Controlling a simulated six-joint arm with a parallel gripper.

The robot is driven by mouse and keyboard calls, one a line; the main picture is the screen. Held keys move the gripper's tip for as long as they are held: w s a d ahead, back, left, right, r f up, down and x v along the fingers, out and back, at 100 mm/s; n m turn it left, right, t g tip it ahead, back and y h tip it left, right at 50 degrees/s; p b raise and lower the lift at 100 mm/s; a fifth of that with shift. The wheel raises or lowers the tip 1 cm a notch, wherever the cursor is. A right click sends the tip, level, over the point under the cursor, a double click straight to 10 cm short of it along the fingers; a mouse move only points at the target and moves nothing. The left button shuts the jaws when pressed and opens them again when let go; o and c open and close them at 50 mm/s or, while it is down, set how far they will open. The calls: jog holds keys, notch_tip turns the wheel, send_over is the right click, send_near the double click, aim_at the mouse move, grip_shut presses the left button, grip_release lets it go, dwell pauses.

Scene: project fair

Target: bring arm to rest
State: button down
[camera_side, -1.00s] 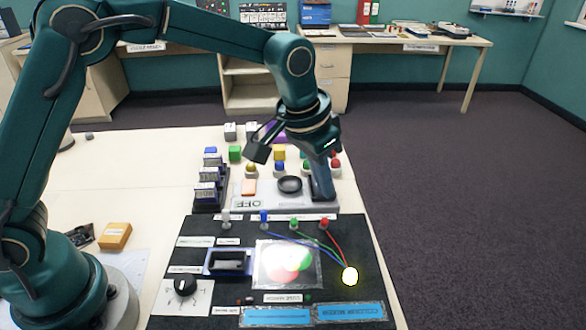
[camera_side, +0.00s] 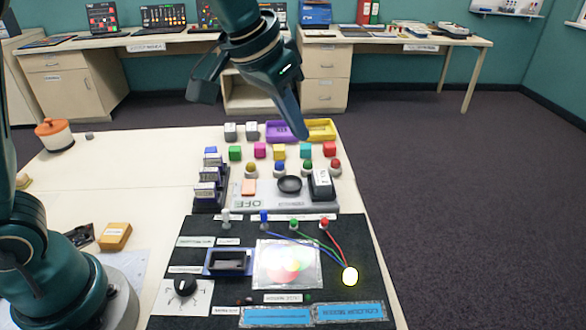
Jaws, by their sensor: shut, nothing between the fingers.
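My gripper (camera_side: 301,134) is shut and empty, raised above the back part of the white table (camera_side: 130,190). Its fingertips point down and show in front of the purple tray (camera_side: 281,124) and yellow tray (camera_side: 320,126). It appears clear of the things below it. My arm's upper links run out of the top of the picture.
Coloured cubes (camera_side: 279,152) stand in a row under the gripper. In front are round-topped buttons (camera_side: 280,168), a black-and-white block (camera_side: 322,184), a black dish (camera_side: 289,184) and a dark board (camera_side: 210,270) with wires. An orange-and-white pot (camera_side: 54,135) stands left. The table's left middle is clear.

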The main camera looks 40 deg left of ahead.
jog(key=s+a+r+n+t, duration=0.1)
jog(key=s+a+r, duration=0.25)
jog(key=s, duration=0.35)
jog(key=s+a+f+n+y, duration=0.1)
jog(key=s+a+f, duration=0.2)
jog(key=s+f, duration=0.4)
jog(key=s, duration=0.4)
jog(key=shift+s+f+g, duration=0.25)
jog(key=shift+s+g, duration=0.05)
